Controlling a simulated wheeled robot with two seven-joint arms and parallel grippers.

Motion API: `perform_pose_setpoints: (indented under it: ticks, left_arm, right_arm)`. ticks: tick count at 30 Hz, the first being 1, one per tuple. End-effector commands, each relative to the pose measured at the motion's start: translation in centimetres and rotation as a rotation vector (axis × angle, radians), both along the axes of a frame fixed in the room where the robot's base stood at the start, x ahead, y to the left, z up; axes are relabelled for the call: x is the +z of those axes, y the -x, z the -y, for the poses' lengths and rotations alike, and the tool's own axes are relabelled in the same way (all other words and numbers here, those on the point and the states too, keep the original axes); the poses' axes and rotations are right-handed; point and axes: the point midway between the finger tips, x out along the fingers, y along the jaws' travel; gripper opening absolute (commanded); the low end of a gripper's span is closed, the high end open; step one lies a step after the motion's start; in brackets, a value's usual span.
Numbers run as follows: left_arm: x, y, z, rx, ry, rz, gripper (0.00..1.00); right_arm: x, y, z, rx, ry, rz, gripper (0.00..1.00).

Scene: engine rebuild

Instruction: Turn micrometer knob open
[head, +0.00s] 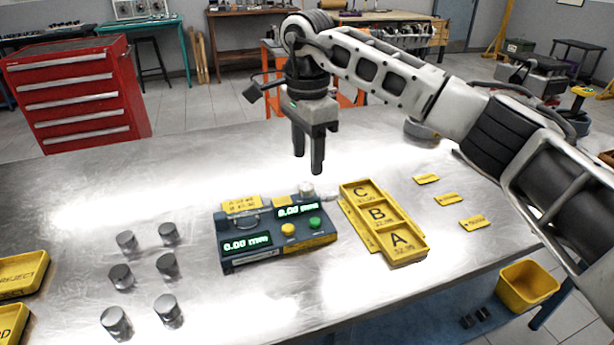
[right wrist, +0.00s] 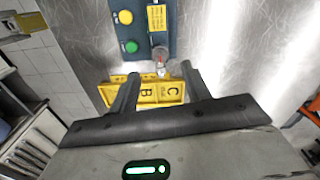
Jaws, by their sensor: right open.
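The micrometer gauge (head: 262,250) is a dark blue box on the metal table, with green displays, one reading 0.00 mm, and a yellow and a green button. Its silver micrometer knob (head: 306,188) is at the back right corner of the box. In the right wrist view the knob (right wrist: 160,53) shows a small red mark and lies just beyond the fingertips. My right gripper (head: 308,165) is open and empty, pointing down above the knob. In the right wrist view its fingers (right wrist: 158,83) are apart, with nothing between them held. My left gripper is out of view.
A yellow tray marked A, B, C (head: 425,258) stands right of the gauge. Several steel cylinders (head: 168,267) stand to its left. Yellow tags (head: 447,200) lie at the right, a yellow reject bin (head: 20,275) at the left edge. Bare table lies in front.

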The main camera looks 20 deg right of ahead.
Motion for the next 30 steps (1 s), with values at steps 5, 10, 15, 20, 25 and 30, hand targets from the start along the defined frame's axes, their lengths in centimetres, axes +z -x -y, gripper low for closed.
perform_pose_setpoints:
  ticks: [5,10,15,20,25,30]
  left_arm:
    - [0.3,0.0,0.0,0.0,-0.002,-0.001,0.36]
    - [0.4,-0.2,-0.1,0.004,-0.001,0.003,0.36]
    - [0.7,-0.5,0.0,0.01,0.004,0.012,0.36]
    - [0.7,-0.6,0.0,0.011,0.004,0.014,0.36]
    - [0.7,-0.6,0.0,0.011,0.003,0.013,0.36]
    - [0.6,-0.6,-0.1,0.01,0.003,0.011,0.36]
  right_arm:
    - [-3.3,0.1,0.0,0.001,-0.001,-0.002,0.48]
    - [-5.3,0.0,0.0,0.0,-0.001,-0.001,0.48]
    - [-6.0,0.0,0.0,0.0,-0.001,0.002,0.48]
    - [-6.0,0.0,0.0,0.0,-0.001,0.002,0.48]
    - [-6.0,0.0,0.0,0.0,-0.001,0.001,0.2]
    - [-6.0,0.0,0.0,0.0,-0.001,0.001,0.03]
